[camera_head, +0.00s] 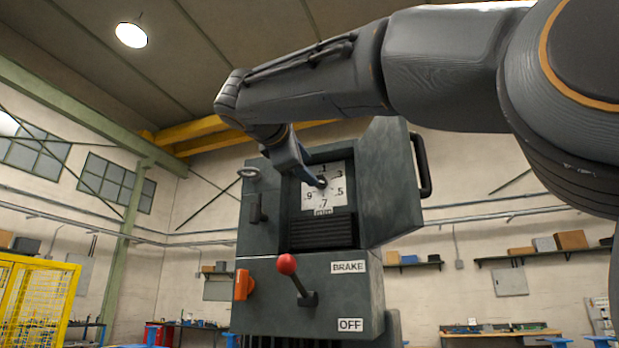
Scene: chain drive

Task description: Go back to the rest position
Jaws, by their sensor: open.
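My arm reaches in from the upper right, in front of a dark grey machine cabinet (345,262). My gripper (320,184) is at the end of the arm, pointing down and right at the white numbered dial (338,192). Its fingertips overlap the dial near its centre; I cannot tell whether they touch it. The gripper is open as far as it shows, with its jaws small in view. Part of the dial is hidden behind the gripper.
The cabinet door (384,185) stands open on the right, with a black handle (420,165). A red-knobbed lever (287,265) sticks out below, near the BRAKE (348,267) and OFF (350,325) labels. An orange switch (243,284) is at left. A yellow fence (30,300) stands far left.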

